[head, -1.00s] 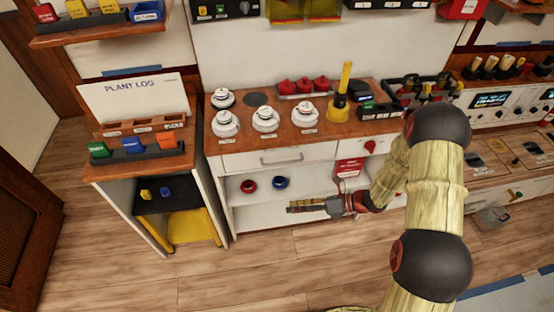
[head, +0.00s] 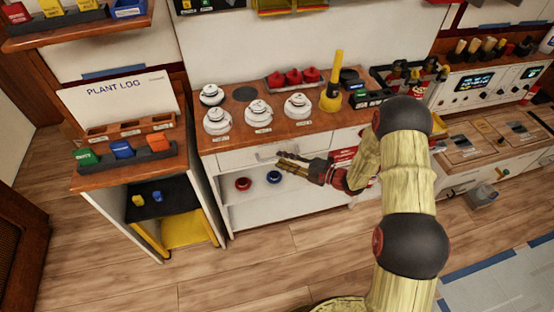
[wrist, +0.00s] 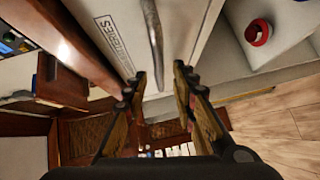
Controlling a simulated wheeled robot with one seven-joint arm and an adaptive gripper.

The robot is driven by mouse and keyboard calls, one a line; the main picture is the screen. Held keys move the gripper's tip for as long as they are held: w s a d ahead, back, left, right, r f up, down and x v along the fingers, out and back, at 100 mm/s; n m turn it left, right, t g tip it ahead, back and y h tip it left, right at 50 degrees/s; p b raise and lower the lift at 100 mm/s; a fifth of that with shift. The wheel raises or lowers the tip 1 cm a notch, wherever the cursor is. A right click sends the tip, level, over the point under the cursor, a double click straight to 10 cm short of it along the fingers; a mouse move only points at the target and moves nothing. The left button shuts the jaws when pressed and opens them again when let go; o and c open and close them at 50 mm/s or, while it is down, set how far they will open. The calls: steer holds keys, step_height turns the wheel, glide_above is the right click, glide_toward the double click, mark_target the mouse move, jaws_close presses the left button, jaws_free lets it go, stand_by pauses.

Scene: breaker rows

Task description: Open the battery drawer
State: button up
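The drawer (head: 235,159) is a white front under the wooden counter, and it looks shut in the head view. Its grey bar handle (head: 268,154) sits mid-front. In the wrist view the drawer front (wrist: 185,25) carries a boxed label (wrist: 115,46) whose lettering seems to end in "RIES". The handle (wrist: 154,30) runs between and beyond my fingertips there. My gripper (head: 282,161) is just right of and below the handle in the head view. In the wrist view my gripper (wrist: 160,78) is open, with nothing gripped. Whether a finger touches the handle I cannot tell.
Below the drawer is an open shelf with a red ring-shaped item (head: 243,184) and a blue one (head: 274,177). A smaller cabinet (head: 120,180) stands left. The floor in front is clear.

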mark_target(277, 157)
steer(key=shift+b+x, duration=0.4)
steer(key=shift+x, duration=1.2)
steer(key=shift+c, duration=0.7)
jaws_close()
